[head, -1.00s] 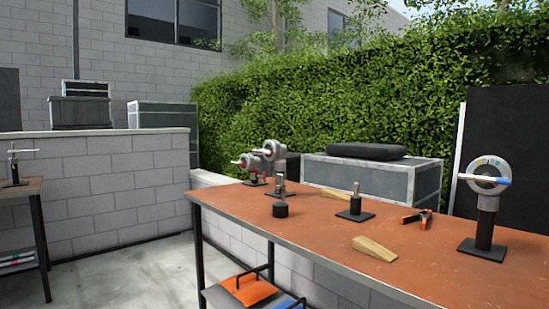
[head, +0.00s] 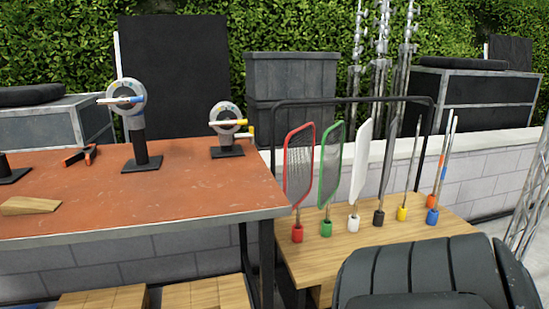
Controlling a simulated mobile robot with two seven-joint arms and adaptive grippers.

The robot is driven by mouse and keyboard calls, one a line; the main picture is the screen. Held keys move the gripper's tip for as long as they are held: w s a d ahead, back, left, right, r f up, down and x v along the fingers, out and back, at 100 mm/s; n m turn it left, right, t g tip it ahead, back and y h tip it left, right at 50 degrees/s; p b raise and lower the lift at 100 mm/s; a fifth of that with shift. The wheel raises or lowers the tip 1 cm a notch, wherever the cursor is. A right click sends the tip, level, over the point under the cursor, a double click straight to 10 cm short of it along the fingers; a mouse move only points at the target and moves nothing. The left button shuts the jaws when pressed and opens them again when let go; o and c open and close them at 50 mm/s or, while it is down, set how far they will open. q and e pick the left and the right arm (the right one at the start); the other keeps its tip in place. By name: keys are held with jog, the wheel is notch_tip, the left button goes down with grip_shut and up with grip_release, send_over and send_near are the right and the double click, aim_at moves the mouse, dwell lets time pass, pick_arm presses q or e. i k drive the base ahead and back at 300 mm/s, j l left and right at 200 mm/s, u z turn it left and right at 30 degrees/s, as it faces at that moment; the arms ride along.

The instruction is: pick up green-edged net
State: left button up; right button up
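The green-edged net (head: 329,165) stands upright in a green holder (head: 326,229) on a wooden shelf, right of the orange-topped table. A red-edged net (head: 299,168) in a red holder stands just left of it, and a white panel (head: 362,160) in a white holder stands to its right. Neither of my grippers is in view, so I cannot see whether they are open or shut.
The orange table (head: 190,195) bears a wooden wedge (head: 30,206), an orange clamp (head: 80,155) and two ring-headed stands. A black rail (head: 350,101) rises behind the nets. A black padded object (head: 435,275) fills the lower right foreground.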

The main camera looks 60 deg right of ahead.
aim_at(327, 201)
jog(key=z, duration=2.35)
jog(key=i+l+u, duration=0.1)
jog(key=l, duration=1.5)
jog(key=i+u, duration=0.05)
jog(key=i, duration=0.05)
